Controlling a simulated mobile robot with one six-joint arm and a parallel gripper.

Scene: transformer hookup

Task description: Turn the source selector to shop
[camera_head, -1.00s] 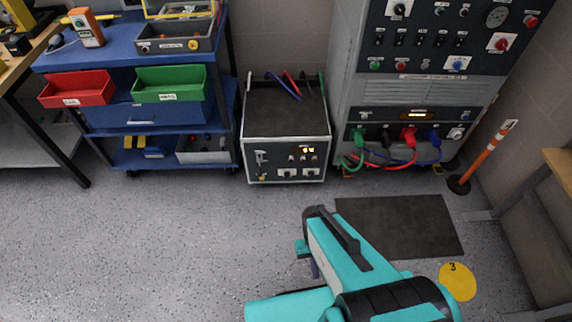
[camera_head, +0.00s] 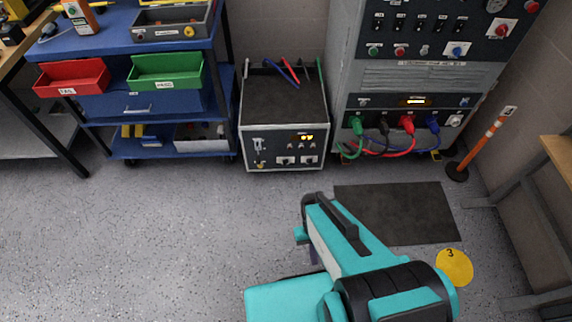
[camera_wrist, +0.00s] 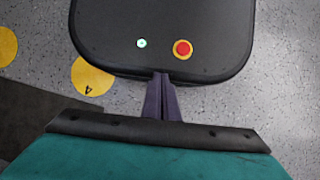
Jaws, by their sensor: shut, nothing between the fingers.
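A tall grey cabinet (camera_head: 410,77) with a dark control panel stands at the back right in the head view. Its upper panel carries switches and a blue knob on a white plate (camera_head: 457,50). A lower strip has a small lit display (camera_head: 416,101) and small controls at each end. The labels are too small to read, so I cannot tell which control is the source selector. My gripper (camera_wrist: 162,98) is shut and empty in the wrist view. In the head view it is low over the floor, well in front of the cabinet and touching none of it.
Green, black, red and blue cables (camera_head: 382,149) hang from plugs low on the cabinet. An orange-striped post (camera_head: 487,142) is at right. A dark mat (camera_head: 397,214) and open floor lie in front.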

